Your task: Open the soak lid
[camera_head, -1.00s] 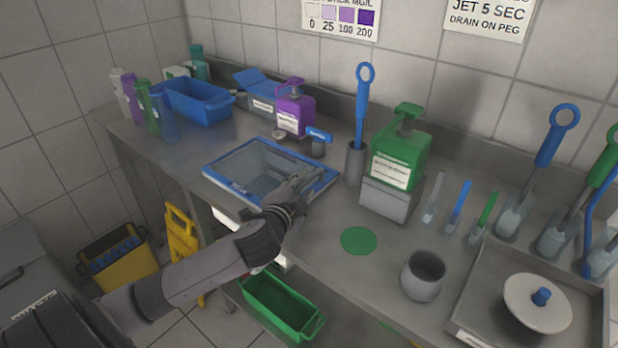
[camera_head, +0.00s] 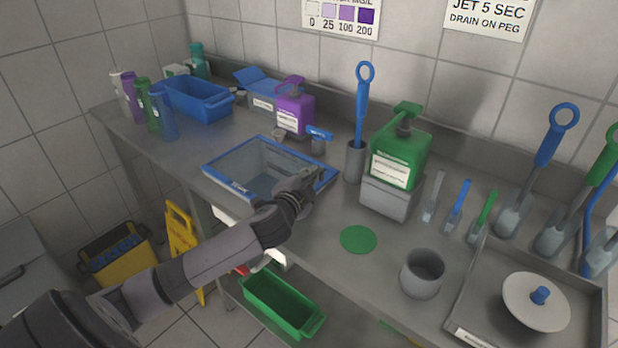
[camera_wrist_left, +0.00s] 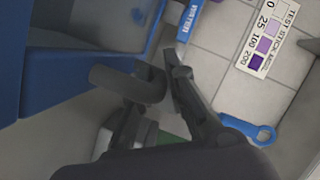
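The soak lid is a clear panel in a blue frame (camera_head: 222,178), lying flat and closed on the counter in the head view. My left gripper (camera_head: 316,176) is at the lid's right edge. In the left wrist view, a grey rounded bar (camera_wrist_left: 118,84) beside the blue frame (camera_wrist_left: 60,75) looks like the lid's handle. My left gripper's fingers (camera_wrist_left: 155,95) are apart, with the bar's end between them; whether they touch it is unclear. My right gripper is not in view.
A steel cup with a blue brush (camera_head: 355,160) and a green dispenser (camera_head: 400,150) stand right of the lid. The counter around the green disc (camera_head: 358,240) is fairly clear.

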